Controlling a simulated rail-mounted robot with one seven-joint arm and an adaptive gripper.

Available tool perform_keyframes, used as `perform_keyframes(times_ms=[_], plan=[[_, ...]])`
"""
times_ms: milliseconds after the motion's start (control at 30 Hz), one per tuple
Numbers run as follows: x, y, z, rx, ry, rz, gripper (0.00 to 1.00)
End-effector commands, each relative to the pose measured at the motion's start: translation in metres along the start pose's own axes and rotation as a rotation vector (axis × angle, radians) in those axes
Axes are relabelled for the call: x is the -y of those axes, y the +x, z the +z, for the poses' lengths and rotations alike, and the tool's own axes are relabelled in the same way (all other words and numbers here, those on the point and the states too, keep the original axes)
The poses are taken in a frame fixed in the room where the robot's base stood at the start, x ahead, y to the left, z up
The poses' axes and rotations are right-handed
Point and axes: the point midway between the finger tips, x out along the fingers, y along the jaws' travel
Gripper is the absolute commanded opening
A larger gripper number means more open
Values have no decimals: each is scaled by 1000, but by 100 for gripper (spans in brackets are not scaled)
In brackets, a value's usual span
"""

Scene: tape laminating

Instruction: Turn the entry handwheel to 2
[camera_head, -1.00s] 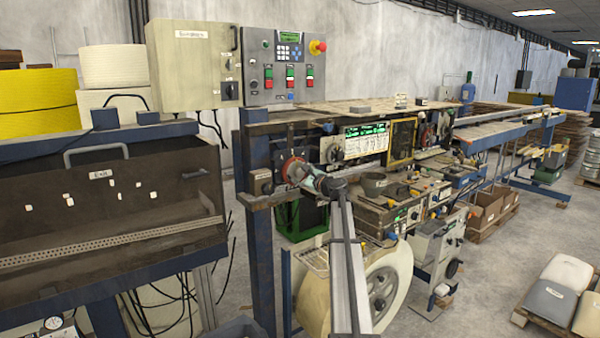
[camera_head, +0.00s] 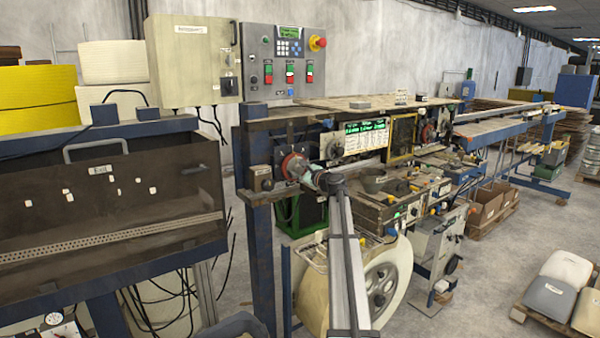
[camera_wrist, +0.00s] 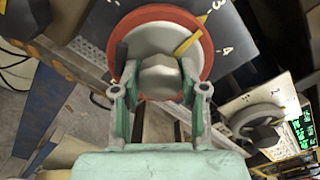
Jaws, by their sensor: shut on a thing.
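The entry handwheel (camera_wrist: 203,70) has a red rim, a grey hub and a yellow pointer; it fills the upper middle of the wrist view. A 2 is not readable. My gripper (camera_wrist: 158,88) is shut on the hub, with one green finger on each side of it. In the head view the red handwheel (camera_head: 292,166) is small at the machine's left end, and my gripper (camera_head: 318,180) reaches it from the right.
A second grey knob (camera_wrist: 256,120) on a white plate sits right of the handwheel, close to my gripper. A green-lit display (camera_head: 366,136) is on the machine. A control panel (camera_head: 285,62) is above.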

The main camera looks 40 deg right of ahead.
Motion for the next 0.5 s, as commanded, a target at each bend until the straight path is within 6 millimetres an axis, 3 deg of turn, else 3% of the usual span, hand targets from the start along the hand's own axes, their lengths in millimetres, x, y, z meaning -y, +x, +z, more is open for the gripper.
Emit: perform_keyframes(times_ms=[500], plan=[[-4,2,-4,2,-344,-3,8]])
